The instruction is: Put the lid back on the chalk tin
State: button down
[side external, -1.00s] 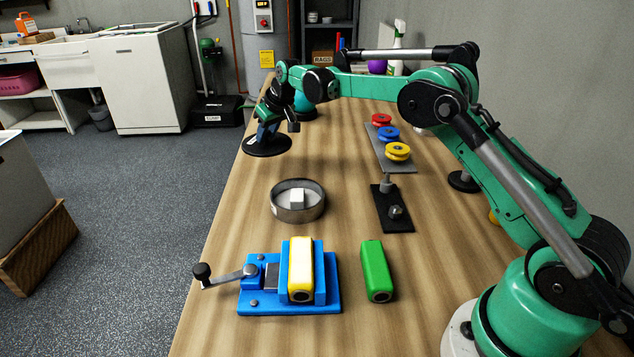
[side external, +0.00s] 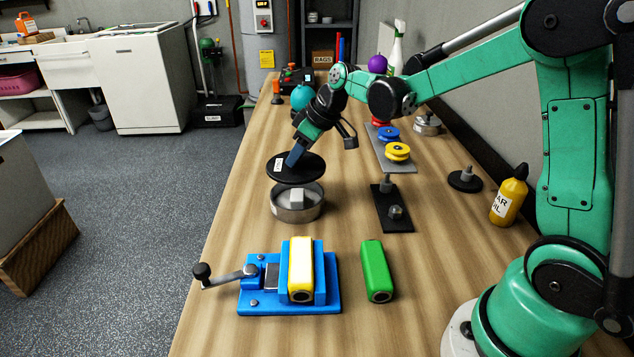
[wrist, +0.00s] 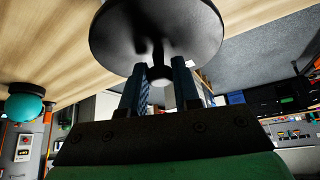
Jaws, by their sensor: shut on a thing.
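The chalk tin (side external: 298,211) is a round, open metal tin on the wooden bench, with a pale block of chalk (side external: 297,199) inside. My gripper (side external: 295,155) is shut on the black round lid (side external: 310,171) and holds it above the tin, toward its back edge. The lid looks nearly level and a gap shows between it and the tin. In the wrist view the gripper (wrist: 161,80) has its fingers on either side of the knob of the lid (wrist: 190,30). The tin is not visible in the wrist view.
In front of the tin are a blue vise (side external: 262,295) with a yellow block (side external: 301,265) and a green block (side external: 376,270). To its right are a black plate with posts (side external: 393,221) and a grey strip with colored pulleys (side external: 402,166). The bench's left side is clear.

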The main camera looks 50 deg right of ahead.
aim_at(305, 169)
jog(key=shift+f, duration=2.75)
jog(key=shift+f, duration=0.2)
jog(key=shift+c, duration=0.4)
grip_release()
jog(key=shift+r, duration=0.15)
jog(key=shift+r, duration=3.4)
